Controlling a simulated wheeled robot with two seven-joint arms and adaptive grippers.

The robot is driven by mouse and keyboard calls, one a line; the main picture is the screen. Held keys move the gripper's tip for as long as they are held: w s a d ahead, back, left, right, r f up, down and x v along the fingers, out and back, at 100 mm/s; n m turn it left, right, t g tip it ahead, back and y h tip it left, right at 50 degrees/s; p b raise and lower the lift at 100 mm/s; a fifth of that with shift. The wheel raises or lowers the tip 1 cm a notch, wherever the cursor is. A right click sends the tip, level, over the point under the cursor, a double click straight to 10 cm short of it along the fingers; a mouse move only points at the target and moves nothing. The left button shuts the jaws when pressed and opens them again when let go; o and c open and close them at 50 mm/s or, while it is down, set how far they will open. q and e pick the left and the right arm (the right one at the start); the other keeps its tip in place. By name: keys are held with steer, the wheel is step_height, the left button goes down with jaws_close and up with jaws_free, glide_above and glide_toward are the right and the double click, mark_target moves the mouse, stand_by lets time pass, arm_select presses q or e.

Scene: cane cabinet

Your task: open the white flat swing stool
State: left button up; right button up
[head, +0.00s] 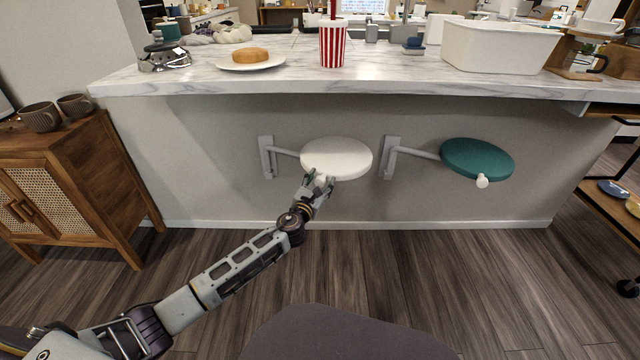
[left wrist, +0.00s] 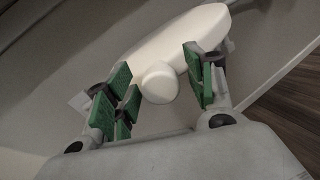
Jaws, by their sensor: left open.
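The white flat swing stool (head: 338,156) is a round white seat on a grey arm fixed to the counter's front wall. In the left wrist view the white seat (left wrist: 190,38) lies just beyond the fingers, with its round white knob (left wrist: 160,83) between them. My left gripper (head: 318,184) is at the seat's front left edge. In the left wrist view the green-padded fingers of my left gripper (left wrist: 163,88) are apart on either side of the knob. I cannot tell whether either finger touches it. My right gripper is not in view.
A teal swing stool (head: 478,158) with a white knob is mounted to the right. The marble counter (head: 290,75) overhangs both stools. A wooden cane cabinet (head: 85,190) stands at the left. The wooden floor (head: 430,270) in front of the stools is mostly clear.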

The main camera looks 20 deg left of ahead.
arm_select(q)
jaws_close()
stand_by(0.4)
steer(key=shift+s+a, duration=0.1)
steer(key=shift+s, duration=0.05)
